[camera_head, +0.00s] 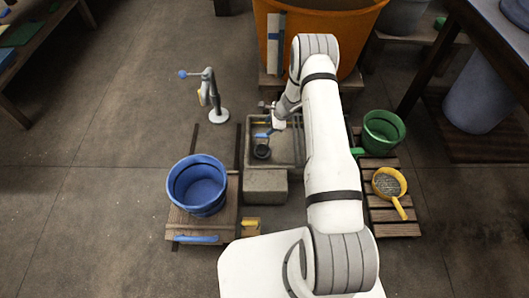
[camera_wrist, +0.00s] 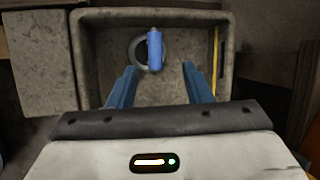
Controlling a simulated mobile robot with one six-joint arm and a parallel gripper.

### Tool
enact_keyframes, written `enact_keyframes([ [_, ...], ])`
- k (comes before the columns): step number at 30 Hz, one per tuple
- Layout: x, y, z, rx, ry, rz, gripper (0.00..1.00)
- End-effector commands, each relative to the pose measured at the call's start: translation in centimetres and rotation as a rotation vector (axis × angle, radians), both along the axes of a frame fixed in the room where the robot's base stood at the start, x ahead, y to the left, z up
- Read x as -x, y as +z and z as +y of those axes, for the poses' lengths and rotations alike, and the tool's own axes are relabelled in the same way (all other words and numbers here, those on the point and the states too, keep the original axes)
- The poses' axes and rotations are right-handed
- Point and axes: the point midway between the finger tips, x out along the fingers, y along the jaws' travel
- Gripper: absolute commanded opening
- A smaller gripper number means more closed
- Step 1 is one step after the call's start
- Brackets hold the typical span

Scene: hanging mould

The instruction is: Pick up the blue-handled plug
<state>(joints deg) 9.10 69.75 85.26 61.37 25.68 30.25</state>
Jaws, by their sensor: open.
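The blue-handled plug (camera_wrist: 154,50) is inside a grey stone basin (camera_wrist: 88,70).
A thin yellow stick (camera_wrist: 216,55) leans along the basin's right wall. A grey block (camera_head: 265,186) stands before the basin. A blue bucket (camera_head: 197,184) is at left; a green bucket (camera_head: 384,130) and yellow sieve (camera_head: 388,184) are at right. A tap-like stand (camera_head: 218,115) is at back left.

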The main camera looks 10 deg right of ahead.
Motion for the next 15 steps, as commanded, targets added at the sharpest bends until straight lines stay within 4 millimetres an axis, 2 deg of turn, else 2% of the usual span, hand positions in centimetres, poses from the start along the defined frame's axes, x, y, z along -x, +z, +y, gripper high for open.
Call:
enact_keyframes([
  [1, 0.1, -1.9, -0.2, -0.004, -0.023, 0.008, 0.45],
  [3, 0.1, -3.0, -0.3, -0.007, -0.044, 0.016, 0.45],
  [15, -0.6, -6.9, 0.9, -0.009, -0.053, 0.019, 0.45],
])
